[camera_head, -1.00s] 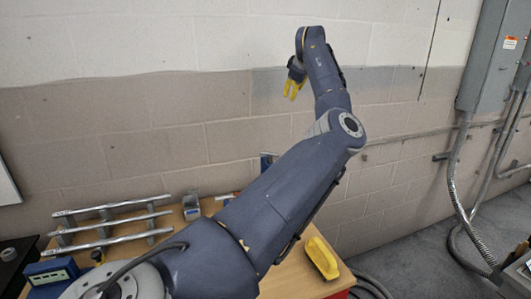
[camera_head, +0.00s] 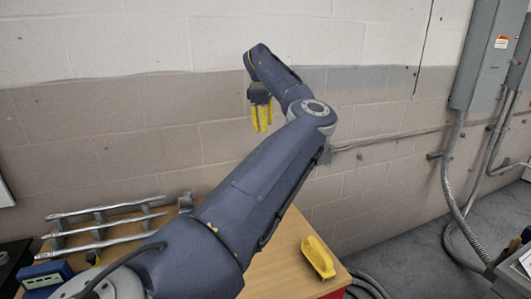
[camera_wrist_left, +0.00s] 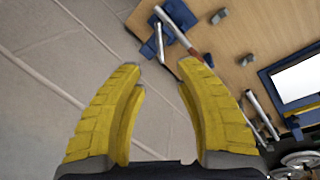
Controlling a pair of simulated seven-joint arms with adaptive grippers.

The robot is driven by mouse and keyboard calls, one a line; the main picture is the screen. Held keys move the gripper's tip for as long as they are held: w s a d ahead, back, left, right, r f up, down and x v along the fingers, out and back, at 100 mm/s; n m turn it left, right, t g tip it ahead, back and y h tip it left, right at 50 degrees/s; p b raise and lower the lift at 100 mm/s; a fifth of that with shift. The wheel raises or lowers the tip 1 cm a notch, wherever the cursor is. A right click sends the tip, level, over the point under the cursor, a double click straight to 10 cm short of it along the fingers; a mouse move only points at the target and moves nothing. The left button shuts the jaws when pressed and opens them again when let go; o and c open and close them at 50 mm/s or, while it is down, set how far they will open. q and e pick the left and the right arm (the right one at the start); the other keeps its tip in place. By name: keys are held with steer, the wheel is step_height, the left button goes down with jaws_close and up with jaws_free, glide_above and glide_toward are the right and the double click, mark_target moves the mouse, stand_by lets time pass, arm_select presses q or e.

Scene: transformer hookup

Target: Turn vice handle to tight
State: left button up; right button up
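My left gripper (camera_head: 262,117) is raised in front of the wall above the far side of the bench, its yellow fingers pointing down. In the left wrist view the gripper (camera_wrist_left: 160,68) is open, with nothing between its fingers. A blue device that looks like the vice (camera_wrist_left: 178,15) sits at the bench edge, beyond the fingertips and apart from them. A thin grey bar, probably the vice handle (camera_wrist_left: 159,42), sticks out from it. In the head view my left arm hides the vice. My right gripper is not in view.
A wooden bench (camera_head: 272,268) carries a rack of metal rods (camera_head: 105,228), a blue box (camera_head: 47,274) and a yellow object (camera_head: 319,257). A tool with a reddish handle (camera_wrist_left: 186,42) lies close to the vice. A conduit (camera_head: 395,138) runs along the wall.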

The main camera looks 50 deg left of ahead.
arm_select(q)
steer(key=f, duration=0.4)
steer(key=w+a+f, duration=0.1)
steer(key=f, duration=0.3)
steer(key=w+f, duration=0.1)
steer(key=f, duration=0.3)
steer(key=shift+a, duration=0.15)
steer(key=shift+c, duration=0.4)
jaws_close()
